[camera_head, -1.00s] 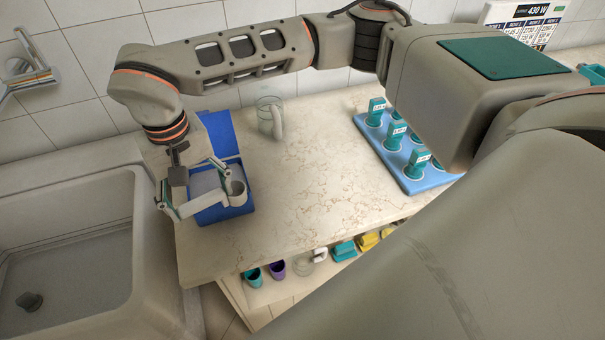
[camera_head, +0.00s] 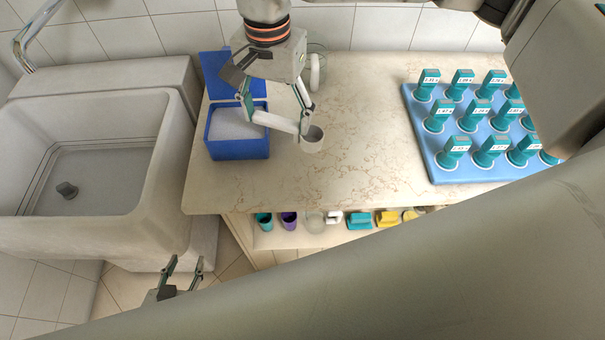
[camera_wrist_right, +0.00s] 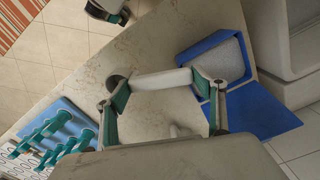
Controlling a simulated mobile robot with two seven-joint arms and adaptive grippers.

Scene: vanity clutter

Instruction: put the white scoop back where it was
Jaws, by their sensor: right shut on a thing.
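The white scoop (camera_head: 312,142) is held by my right gripper (camera_head: 278,124), whose fingers are shut on its handle. The handle spans from above the blue box's right part to the right, and the round cup is over the counter beside the box. The right wrist view shows the white handle (camera_wrist_right: 162,80) between the fingertips (camera_wrist_right: 160,86), with the cup's dark opening at the left end. My left gripper (camera_head: 186,268) is open and empty, low in front of the counter by the sink.
The open blue box (camera_head: 238,151) holds white powder. A blue tray (camera_head: 424,132) with several teal-handled items is at right. The counter's middle (camera_head: 365,130) is clear.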

